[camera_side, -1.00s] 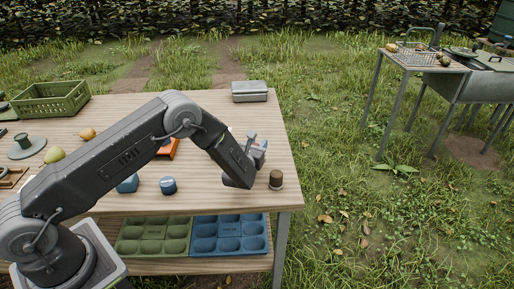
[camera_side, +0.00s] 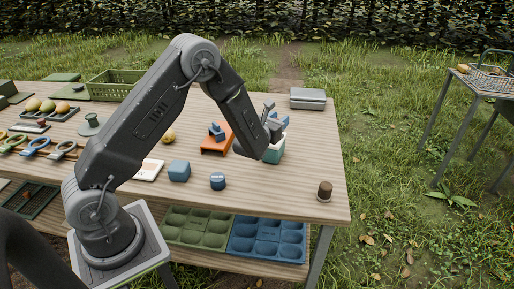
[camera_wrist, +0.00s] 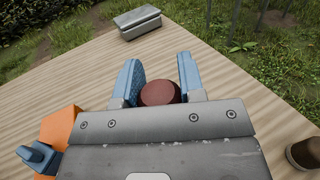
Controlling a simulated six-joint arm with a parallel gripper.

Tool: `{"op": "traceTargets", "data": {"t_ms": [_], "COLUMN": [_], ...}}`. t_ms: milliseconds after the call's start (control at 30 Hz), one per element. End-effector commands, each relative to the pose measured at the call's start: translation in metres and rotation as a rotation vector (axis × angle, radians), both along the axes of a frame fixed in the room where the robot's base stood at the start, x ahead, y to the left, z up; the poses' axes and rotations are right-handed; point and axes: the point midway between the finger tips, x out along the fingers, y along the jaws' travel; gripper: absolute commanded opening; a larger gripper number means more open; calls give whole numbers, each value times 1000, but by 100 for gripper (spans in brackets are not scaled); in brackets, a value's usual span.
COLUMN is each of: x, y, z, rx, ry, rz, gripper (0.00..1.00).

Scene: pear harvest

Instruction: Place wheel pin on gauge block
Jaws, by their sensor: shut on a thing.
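My gripper (camera_wrist: 160,85) has blue fingers closed around a small round reddish-brown piece (camera_wrist: 160,93), seen from above in the wrist view. I take it to be the wheel pin; its lower part is hidden. In the side view my gripper (camera_side: 274,124) is over the right part of the table, and the held piece cannot be made out. A teal and pale block-like thing (camera_side: 273,154) shows just below the gripper; whether they touch is unclear. I cannot tell which is the gauge block.
An orange holder with a blue piece (camera_side: 214,145) stands left of the gripper. A brown cylinder (camera_side: 325,190) is near the table's right front corner. A grey metal box (camera_side: 307,98) stands at the back right. A blue round piece (camera_side: 217,181) is near the front edge.

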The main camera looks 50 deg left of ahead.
Motion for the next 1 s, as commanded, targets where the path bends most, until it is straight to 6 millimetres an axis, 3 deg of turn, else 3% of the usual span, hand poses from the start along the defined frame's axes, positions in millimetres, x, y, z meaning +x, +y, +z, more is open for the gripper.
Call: {"op": "traceTargets", "data": {"t_ms": [167, 267, 500, 700, 833, 1000], "x": [-27, -62, -176, -261, -296, -312], "y": [20, 42, 88, 104, 106, 104], "z": [5, 9, 23, 35, 40, 41], "rx": [0, 0, 3, 3, 3, 2], "ry": [-1, 0, 0, 0, 0, 1], "rz": [98, 222, 589, 839, 939, 994], "gripper": [11, 11, 11, 11, 11, 11]}}
